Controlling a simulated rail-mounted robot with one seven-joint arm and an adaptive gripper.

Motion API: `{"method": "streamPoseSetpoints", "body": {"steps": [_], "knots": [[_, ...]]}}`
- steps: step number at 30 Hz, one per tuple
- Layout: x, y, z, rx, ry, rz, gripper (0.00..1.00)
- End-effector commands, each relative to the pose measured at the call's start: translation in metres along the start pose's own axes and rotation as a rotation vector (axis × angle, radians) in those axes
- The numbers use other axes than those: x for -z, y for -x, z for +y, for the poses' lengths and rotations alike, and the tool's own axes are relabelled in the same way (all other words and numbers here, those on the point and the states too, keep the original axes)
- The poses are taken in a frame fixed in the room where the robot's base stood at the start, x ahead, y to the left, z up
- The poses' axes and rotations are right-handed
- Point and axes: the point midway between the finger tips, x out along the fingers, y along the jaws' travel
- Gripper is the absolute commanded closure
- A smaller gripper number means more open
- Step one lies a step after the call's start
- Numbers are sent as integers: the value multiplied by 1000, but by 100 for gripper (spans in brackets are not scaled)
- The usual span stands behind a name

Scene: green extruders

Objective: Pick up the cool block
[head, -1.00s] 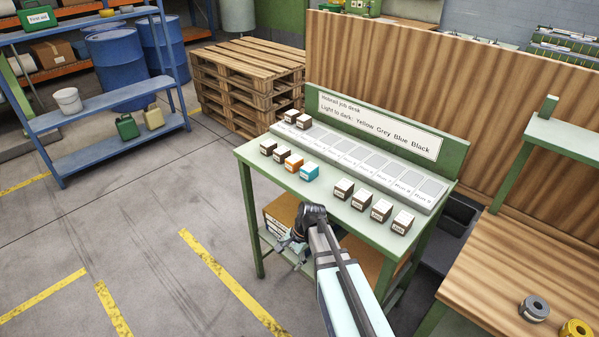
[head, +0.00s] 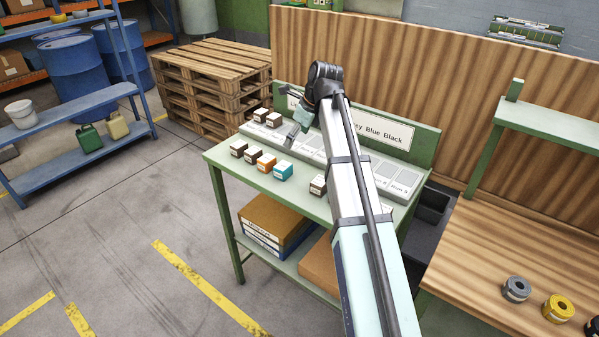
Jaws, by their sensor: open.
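The teal block (head: 283,172) with a white top stands on the green desk (head: 222,165), at the right end of a short row. It is the only cool-coloured block I can make out. An orange block (head: 266,164) and two dark brown blocks (head: 245,152) stand left of it. My gripper (head: 289,116) is open, above the desk and beyond the teal block in the picture. It appears empty and apart from the block; its exact height is hard to tell.
Two blocks (head: 267,117) sit at the left end of the slotted rack (head: 407,178). Another dark block (head: 318,186) is partly hidden by my arm, which also covers part of the sign (head: 385,130). Boxes (head: 270,222) lie on the lower shelf. A wooden bench (head: 480,250) stands right.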

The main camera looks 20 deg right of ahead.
Motion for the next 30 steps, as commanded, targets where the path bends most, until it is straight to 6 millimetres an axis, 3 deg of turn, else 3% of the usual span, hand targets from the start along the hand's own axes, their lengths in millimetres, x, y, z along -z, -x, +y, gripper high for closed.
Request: {"method": "streamPoseSetpoints", "body": {"steps": [3, 7, 21, 30], "knots": [[-3, 10, -2, 6, -61, 7, 12], [-3, 3, -1, 6, -79, 11, 12], [-3, -78, -1, 6, -76, 11, 12], [-2, -107, -2, 8, -75, 9, 12]]}}
